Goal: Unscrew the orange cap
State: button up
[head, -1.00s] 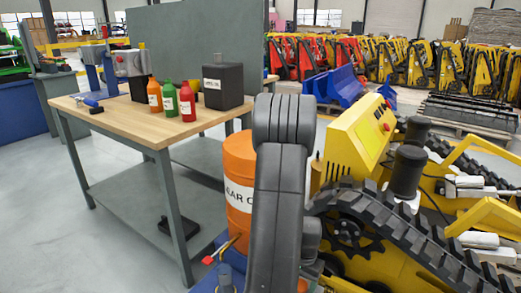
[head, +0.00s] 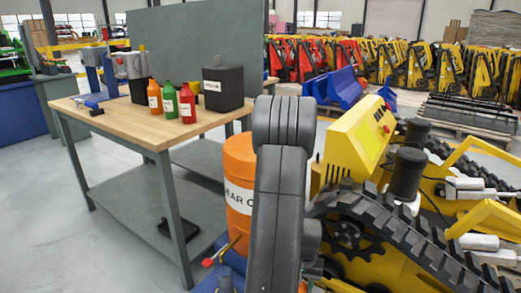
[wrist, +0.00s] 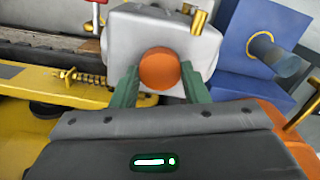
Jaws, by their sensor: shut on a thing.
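The orange cap (wrist: 159,69) is a round disc on the face of a light grey housing (wrist: 198,48) in the wrist view. My gripper (wrist: 160,84) has its two green fingers on the left and right sides of the cap, shut on it. The cap appears seated against the housing; how far it is threaded cannot be seen. In the head view my dark grey arm hides the cap and the gripper.
A yellow tracked carrier (head: 352,137) stands at the right. An orange drum (head: 238,190) stands left of my arm. A wooden-topped workbench (head: 150,128) holds several bottles. A blue block with a cylinder (wrist: 262,50) lies right of the housing.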

jog(key=n, duration=0.6)
jog(key=shift+n, duration=0.3)
jog(key=shift+n, duration=0.3)
jog(key=n, duration=0.7)
jog(key=shift+n, duration=1)
jog(key=n, duration=0.9)
jog(key=shift+n, duration=0.3)
